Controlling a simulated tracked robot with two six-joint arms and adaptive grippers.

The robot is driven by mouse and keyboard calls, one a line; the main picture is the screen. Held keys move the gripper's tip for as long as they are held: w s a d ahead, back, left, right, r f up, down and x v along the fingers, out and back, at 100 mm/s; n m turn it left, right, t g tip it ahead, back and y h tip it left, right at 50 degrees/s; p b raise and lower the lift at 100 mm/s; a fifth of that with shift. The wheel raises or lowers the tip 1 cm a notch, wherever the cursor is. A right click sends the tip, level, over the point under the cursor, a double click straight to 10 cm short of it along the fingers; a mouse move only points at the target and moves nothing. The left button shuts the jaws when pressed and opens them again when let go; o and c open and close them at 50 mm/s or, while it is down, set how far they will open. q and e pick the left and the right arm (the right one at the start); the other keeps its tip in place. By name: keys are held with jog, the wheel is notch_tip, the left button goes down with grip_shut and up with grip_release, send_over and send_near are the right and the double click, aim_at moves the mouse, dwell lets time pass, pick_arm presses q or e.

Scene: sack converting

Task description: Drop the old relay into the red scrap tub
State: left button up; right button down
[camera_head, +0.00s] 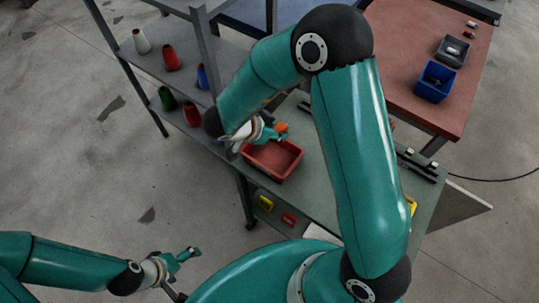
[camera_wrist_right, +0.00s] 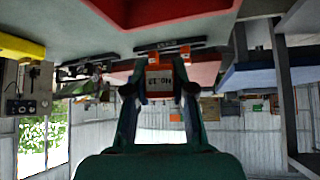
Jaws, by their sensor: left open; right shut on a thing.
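The old relay (camera_head: 282,127), a small orange block, is held between the fingers of my right gripper (camera_head: 275,134). The tub also shows at the top of the wrist view (camera_wrist_right: 170,12). The height of the relay above the tub is hard to tell. My left gripper (camera_head: 184,262) is open and empty, low at the bottom left.
A grey shelf (camera_head: 182,45) at the left holds several coloured cones. A red-topped table (camera_head: 400,50) at the back right carries a blue bin (camera_head: 435,82) and a grey bin (camera_head: 453,51). My right arm hides part of the bench. Floor at the left is clear.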

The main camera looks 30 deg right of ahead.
pick_arm(q)
notch_tip(320, 180, down, 4)
jog(key=b, duration=0.3)
jog(key=shift+f, duration=0.1)
pick_arm(e)
notch_tip(320, 180, down, 3)
jog(key=shift+f, duration=0.1)
jog(key=c, duration=0.9)
grip_release()
jog(key=v, duration=1.2)
pick_arm(q)
jog(key=shift+s, duration=0.15)
